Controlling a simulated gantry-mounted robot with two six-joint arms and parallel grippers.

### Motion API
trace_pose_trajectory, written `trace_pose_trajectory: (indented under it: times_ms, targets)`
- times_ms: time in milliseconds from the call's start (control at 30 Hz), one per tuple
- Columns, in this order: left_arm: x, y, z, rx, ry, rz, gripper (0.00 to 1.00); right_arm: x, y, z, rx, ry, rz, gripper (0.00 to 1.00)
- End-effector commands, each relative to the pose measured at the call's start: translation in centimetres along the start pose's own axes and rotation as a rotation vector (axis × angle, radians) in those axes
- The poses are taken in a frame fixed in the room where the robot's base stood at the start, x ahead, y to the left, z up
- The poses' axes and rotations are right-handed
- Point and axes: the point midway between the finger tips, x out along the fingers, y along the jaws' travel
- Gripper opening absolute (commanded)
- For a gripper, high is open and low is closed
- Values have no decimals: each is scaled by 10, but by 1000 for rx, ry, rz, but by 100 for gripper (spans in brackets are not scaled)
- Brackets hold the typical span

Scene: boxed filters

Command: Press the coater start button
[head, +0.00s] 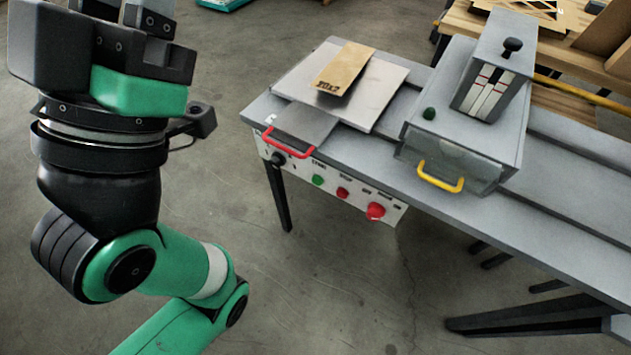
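The coater stands on a long grey bench, with a white control panel (330,187) on its front face. A green button (318,180) sits on the panel under small lettering that I cannot read surely. To its right are a small red button (343,193) and a larger red knob (376,211). A black knob (277,158) is to its left. My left gripper (135,15) is raised at the upper left, well apart from the panel. Its fingers run into the top edge of the picture, so their opening is unclear. My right gripper is not in view.
A metal plate (385,88) with a brown labelled card (345,68) lies on the bench. A red handle (285,147) sticks out above the panel. A grey housing (465,125) with a yellow handle (440,178) stands to the right. Bare floor (290,285) lies in front.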

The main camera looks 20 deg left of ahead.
Motion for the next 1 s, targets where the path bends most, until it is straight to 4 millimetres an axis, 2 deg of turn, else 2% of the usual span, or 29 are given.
trace_pose_trajectory:
  times_ms: [33, 167, 200, 1000]
  targets:
    - [0, 0, 0, 0, 0, 0, 25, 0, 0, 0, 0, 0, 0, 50]
    - [0, 0, 0, 0, 0, 0, 1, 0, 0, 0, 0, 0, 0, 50]
    - [0, 0, 0, 0, 0, 0, 0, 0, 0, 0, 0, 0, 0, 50]
    - [0, 0, 0, 0, 0, 0, 0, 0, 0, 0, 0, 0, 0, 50]
